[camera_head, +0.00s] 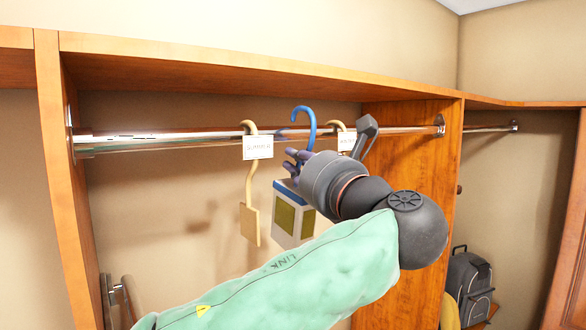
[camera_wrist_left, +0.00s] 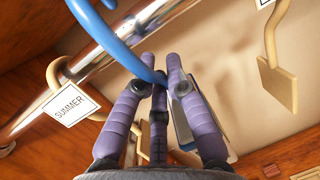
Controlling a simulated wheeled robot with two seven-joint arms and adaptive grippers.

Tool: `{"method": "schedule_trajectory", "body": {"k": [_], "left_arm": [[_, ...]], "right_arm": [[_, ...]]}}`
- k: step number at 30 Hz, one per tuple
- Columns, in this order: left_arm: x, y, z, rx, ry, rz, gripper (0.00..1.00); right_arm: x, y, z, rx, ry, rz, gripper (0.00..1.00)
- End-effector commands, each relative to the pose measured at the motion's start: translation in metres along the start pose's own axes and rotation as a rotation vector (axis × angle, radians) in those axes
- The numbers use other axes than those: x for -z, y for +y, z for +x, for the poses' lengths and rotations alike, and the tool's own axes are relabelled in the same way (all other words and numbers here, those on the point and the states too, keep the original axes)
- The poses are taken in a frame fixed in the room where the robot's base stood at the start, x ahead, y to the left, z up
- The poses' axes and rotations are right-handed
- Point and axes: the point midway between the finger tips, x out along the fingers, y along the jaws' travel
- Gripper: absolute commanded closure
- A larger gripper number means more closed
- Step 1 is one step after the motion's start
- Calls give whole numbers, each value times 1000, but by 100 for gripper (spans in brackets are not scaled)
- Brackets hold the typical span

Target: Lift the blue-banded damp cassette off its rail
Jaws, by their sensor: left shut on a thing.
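The damp cassette (camera_head: 294,222) is a pale block with a blue top band and olive panels, hanging below a blue hook (camera_head: 305,111). The hook's curve shows above the metal rail (camera_head: 200,138), its free tip seemingly above the rail's line; I cannot tell whether it touches the rail. My left gripper (camera_head: 294,163) has its purple fingers shut on the hook's lower stem. In the left wrist view, the fingers (camera_wrist_left: 160,75) close around the blue stem (camera_wrist_left: 112,42), and the cassette body is mostly hidden behind them. My right gripper is not in view.
Tan hangers with white tags hang close on both sides: one left (camera_head: 250,190), one right (camera_head: 341,127) partly behind my arm. A wooden shelf (camera_head: 230,75) runs above the rail, and a wooden divider (camera_head: 410,170) stands right. A grey backpack (camera_head: 470,285) sits lower right.

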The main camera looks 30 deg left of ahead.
Motion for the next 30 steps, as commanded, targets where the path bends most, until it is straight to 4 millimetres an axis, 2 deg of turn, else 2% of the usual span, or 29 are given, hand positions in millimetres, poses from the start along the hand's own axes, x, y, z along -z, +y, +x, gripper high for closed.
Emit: {"method": "schedule_trajectory", "body": {"k": [12, 21, 29, 30], "left_arm": [[3, 0, -32, -20, -203, -1, 100], [-36, 4, -37, -21, -195, -5, 100], [-60, 7, -42, -20, -194, -4, 100], [-60, 6, -47, -18, -195, -4, 100]], "right_arm": [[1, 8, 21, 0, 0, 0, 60], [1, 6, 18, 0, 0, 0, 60], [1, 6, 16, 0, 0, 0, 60], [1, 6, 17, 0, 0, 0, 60]]}}
